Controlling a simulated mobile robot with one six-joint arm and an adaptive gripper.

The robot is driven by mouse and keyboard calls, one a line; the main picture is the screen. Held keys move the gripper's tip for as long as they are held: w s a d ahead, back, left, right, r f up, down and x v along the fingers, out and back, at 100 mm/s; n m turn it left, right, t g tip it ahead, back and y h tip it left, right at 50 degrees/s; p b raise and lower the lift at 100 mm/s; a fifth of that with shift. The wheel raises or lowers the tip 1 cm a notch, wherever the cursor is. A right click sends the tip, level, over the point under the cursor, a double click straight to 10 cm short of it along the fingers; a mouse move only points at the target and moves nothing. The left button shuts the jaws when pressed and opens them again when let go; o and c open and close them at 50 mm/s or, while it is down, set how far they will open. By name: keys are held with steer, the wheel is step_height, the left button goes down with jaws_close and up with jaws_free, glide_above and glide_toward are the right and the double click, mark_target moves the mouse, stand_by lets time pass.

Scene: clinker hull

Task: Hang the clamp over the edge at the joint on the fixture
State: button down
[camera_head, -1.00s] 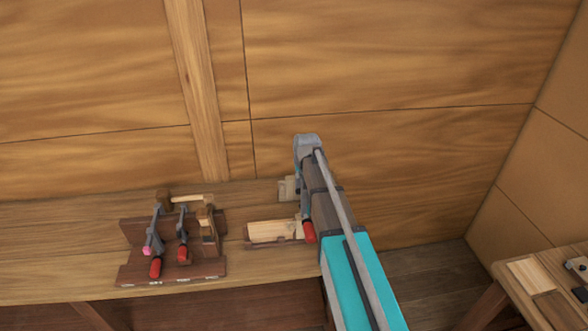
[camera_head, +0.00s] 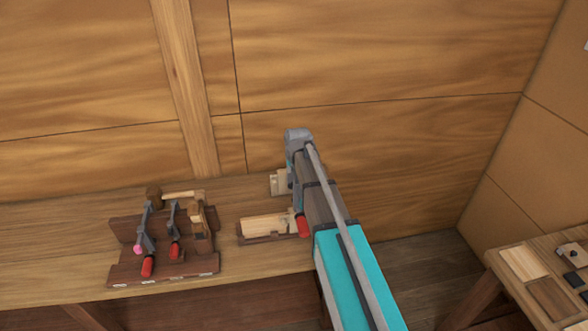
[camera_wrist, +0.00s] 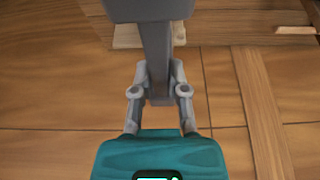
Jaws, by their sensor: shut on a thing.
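My gripper (camera_wrist: 160,78) is shut on the grey bar of a clamp (camera_wrist: 158,50). The clamp's wide grey end fills the top middle of the wrist view. In the head view its red handle (camera_head: 303,227) hangs beside my arm, and most of the gripper is hidden by the arm. A pale wooden fixture with a dark base (camera_head: 266,226) lies on the bench, just left of the red handle. A small pale block (camera_head: 279,183) stands behind it, partly hidden. I cannot tell whether the clamp touches either, and no joint is clear.
A dark wooden rack (camera_head: 125,272) with red-handled clamps and other tools stands on the bench (camera_head: 60,260) at left. The wooden wall (camera_head: 370,60) rises close behind. A second table (camera_head: 505,285) with flat pieces is at lower right. The left end of the bench is bare.

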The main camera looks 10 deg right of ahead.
step_height(320, 180, down, 11)
steer(key=b, duration=1.1)
steer(key=shift+f, duration=0.1)
steer(key=shift+f+b, duration=3.25)
steer(key=shift+f, duration=0.1)
steer(key=shift+f+b, duration=0.3)
steer(key=shift+s, duration=0.3)
steer(key=c, duration=0.6)
jaws_free()
steer(key=shift+s, duration=0.1)
steer(key=shift+c, duration=0.2)
steer(key=shift+o, duration=0.4)
